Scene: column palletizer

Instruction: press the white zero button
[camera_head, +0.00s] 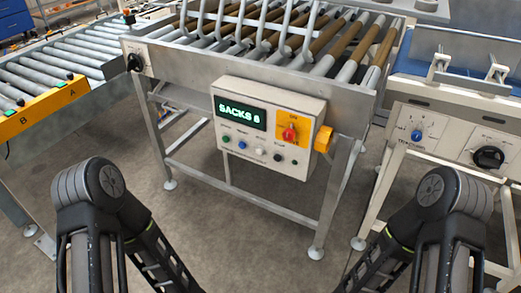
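The control box (268,128) is mounted on the front of the roller conveyor frame. Its green-lit display (241,113) reads "SACKS 6". A row of small buttons runs below the display. The white button (260,152) sits in the middle of this row, between a blue button (242,145) and a black button (278,158). A green button (226,138) is at the left end of the row. The small labels above the buttons are too blurred to read. Both my arms show at the bottom, but neither gripper is in view. Nothing covers the white button.
A red knob (290,133) on a yellow plate is at the box's upper right. A yellow unit (324,139) sticks out at its right side. Roller conveyors (75,50) stand at left, another machine (455,135) at right. The floor before the box is clear.

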